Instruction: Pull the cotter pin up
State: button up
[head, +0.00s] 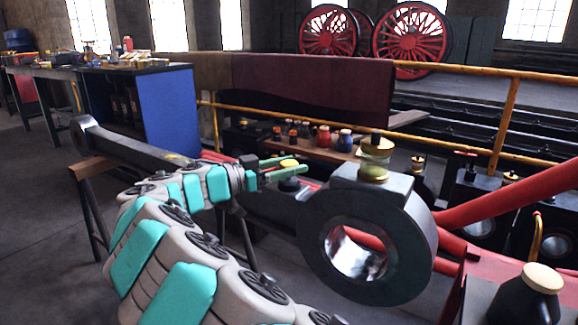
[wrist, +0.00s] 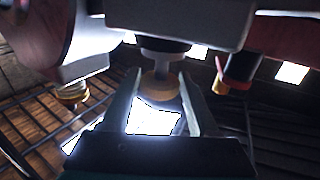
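A pin with a yellow knob (head: 289,162), which I take for the cotter pin, stands on the dark rod beside the big ring end. My gripper (head: 290,164) reaches in from the left, its two green fingers level, one on each side of the knob. In the wrist view, which looks upside down, the knob (wrist: 160,88) hangs on a grey stem below a dark collar. It sits between the fingertips of my gripper (wrist: 159,78). The knob nearly fills the gap; I cannot tell whether the fingers touch it.
The rod's ring end (head: 318,245) and its block with a brass-and-glass oil cup (head: 375,160) stand close right of my gripper. A trestle (head: 92,168) supports the rod's far end. Bottles and jars line a wooden shelf (head: 345,156) behind. A yellow rail (head: 506,115) runs beyond.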

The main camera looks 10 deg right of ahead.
grip_shut()
dwell(0.6)
